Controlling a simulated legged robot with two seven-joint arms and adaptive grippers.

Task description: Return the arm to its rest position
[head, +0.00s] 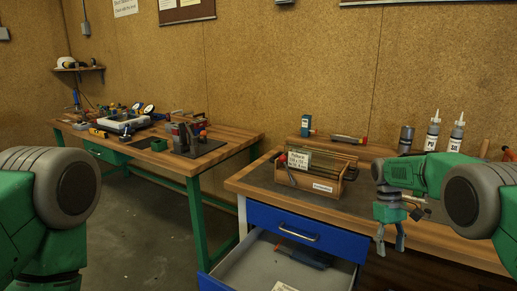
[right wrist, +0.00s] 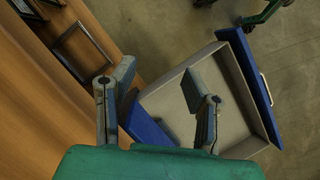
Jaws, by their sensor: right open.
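My right gripper (head: 390,240) hangs with its fingers pointing down, in front of the right workbench (head: 440,235). It is open and holds nothing. In the right wrist view its two fingers (right wrist: 160,95) stand wide apart, with the bench edge and an open drawer (right wrist: 165,105) beyond them. My left arm shows at the left edge of the head view, but its gripper is out of view. A wooden box (head: 310,185) with glass panes and a white label stands on the right workbench, left of my right gripper and apart from it.
The open drawer (head: 255,268) with a blue front juts out below the bench and holds a blue item (head: 305,256). White bottles (head: 456,132) and a dark can (head: 406,138) stand at the back. A cluttered second bench (head: 235,143) is at left. Floor (head: 150,225) between is clear.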

